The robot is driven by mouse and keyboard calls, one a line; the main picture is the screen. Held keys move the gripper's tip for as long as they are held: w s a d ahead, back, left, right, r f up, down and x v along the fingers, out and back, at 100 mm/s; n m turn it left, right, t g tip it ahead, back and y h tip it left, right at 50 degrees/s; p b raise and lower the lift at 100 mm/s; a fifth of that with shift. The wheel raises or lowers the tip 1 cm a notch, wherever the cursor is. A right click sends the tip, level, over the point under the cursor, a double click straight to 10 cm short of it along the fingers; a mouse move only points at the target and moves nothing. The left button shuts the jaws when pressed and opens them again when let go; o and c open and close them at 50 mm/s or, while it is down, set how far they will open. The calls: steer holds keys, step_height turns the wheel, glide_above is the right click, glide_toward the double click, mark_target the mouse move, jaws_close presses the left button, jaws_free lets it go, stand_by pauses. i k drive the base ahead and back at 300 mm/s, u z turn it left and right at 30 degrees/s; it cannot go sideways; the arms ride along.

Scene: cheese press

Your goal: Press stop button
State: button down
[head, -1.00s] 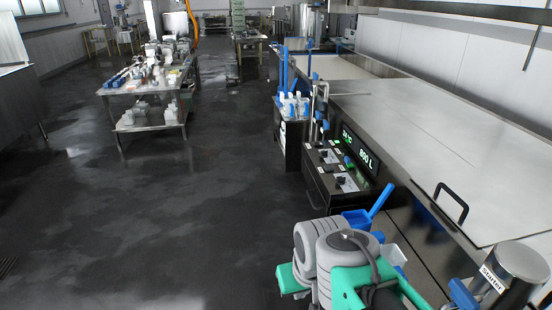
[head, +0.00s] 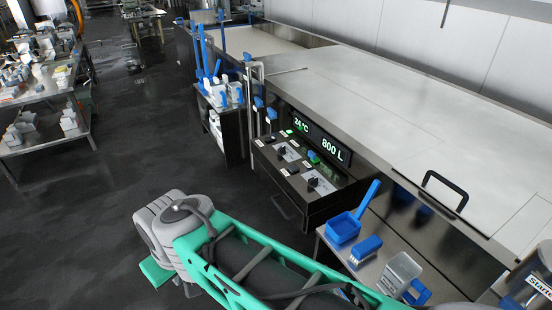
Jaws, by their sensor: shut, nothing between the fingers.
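A dark control panel (head: 298,172) juts from the front of the large steel vat (head: 370,100), in the middle of the head view. It carries black knobs, small pale labels and green-lit spots, too small to read. I cannot tell which control is the stop button. Above it a display (head: 321,141) reads 24 °C and 800 L. My green and grey arm crosses the bottom of the view, below and in front of the panel. My gripper is not in view.
A steel side table right of the panel holds a blue scoop (head: 345,226), a blue brush (head: 366,247) and a grey container (head: 401,272). A cart with blue-handled tools (head: 214,95) stands left of the panel. Dark floor (head: 130,150) is open on the left.

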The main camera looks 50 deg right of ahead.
mark_target(293, 168)
steer(key=z, duration=0.55)
steer(key=i, duration=1.3)
steer(key=z, duration=0.75)
